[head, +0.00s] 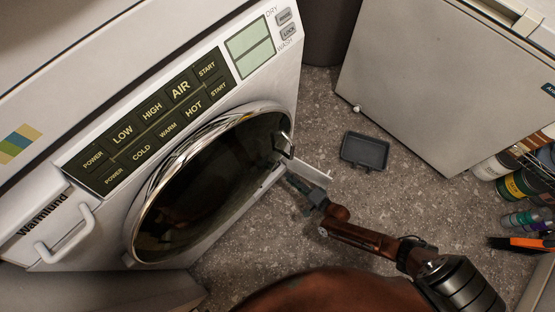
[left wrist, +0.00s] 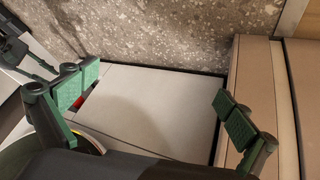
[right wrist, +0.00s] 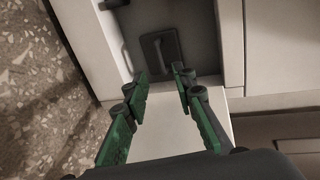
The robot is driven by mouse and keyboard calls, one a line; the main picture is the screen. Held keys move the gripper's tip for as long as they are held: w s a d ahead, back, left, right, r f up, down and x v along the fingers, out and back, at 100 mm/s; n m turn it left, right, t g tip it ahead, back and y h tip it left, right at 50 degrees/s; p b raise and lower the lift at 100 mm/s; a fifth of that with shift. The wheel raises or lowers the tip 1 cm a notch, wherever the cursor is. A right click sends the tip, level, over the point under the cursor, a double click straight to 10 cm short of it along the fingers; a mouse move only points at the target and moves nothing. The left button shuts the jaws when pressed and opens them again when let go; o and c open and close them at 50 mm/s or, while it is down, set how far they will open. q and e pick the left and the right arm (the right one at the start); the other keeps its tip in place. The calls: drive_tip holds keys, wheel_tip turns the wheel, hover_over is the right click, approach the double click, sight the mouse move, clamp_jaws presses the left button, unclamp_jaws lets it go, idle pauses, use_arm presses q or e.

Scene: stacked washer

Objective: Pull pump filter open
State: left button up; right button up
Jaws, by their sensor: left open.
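A dark square piece with a raised handle, which looks like the pump filter (right wrist: 158,52), sits in a recess of the white washer in the right wrist view. The recess's white flap (head: 303,178) stands open at the washer's lower right in the head view. It also shows below the fingers in the right wrist view (right wrist: 180,125). My right gripper (head: 300,185) is by the flap. Its fingers (right wrist: 162,78) are apart and empty, short of the filter's handle. My left gripper (left wrist: 160,100) is wide open over a pale panel, and I cannot make it out in the head view.
The washer's round glass door (head: 205,190) is beside the flap. A dark grey tray (head: 364,152) lies on the speckled floor. A pale cabinet panel (head: 445,75) stands at the upper right. Bottles (head: 520,185) and an orange-and-black item (head: 520,243) are at the right edge.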

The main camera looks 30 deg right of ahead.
use_arm(q)
drive_tip(key=f+b, duration=0.1)
drive_tip(key=f, duration=0.1)
drive_tip(key=a+f+t+b, duration=0.1)
drive_tip(key=shift+a+f+t, duration=0.1)
drive_tip(key=shift+f+t, duration=0.2)
drive_tip(key=shift+f, duration=0.1)
use_arm(e)
drive_tip(key=x, duration=0.7)
use_arm(q)
drive_tip(key=shift+s, duration=0.1)
use_arm(e)
drive_tip(key=shift+w, duration=0.1)
drive_tip(key=shift+c, duration=0.5)
clamp_jaws()
